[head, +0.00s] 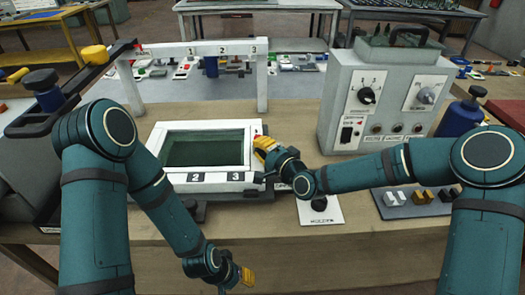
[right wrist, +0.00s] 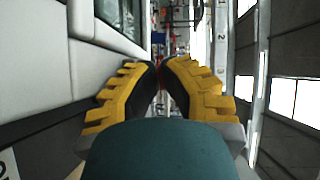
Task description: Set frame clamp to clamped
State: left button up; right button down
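The frame (head: 160,180) is a white, slightly raised rectangle around a dark green panel, on the wooden bench. Labels 2 and 3 are on its front edge. My right gripper (head: 262,146) is at the frame's right side, by the upper right corner; I cannot tell whether it touches. In the right wrist view its yellow fingers (right wrist: 160,70) nearly meet, with nothing seen held between them. I cannot make out the clamp clearly; my right gripper and wrist cover part of that side. My left gripper (head: 245,277) hangs low in front of the bench, its fingers unclear.
A grey control box (head: 385,100) with knobs stands behind my right forearm. A blue bottle (head: 460,117) is beside it. A white rail (head: 200,48) with numbers spans behind the frame. A holder plate (head: 322,212) lies at the frame's right. Small blocks (head: 420,197) sit on a tray further right.

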pick_arm(q)
jog(key=shift+f, duration=0.3)
pick_arm(e)
jog(key=shift+w+a+m+t+h, duration=0.2)
jog(key=shift+m+t+h, duration=0.3)
jog(key=shift+h, duration=0.1)
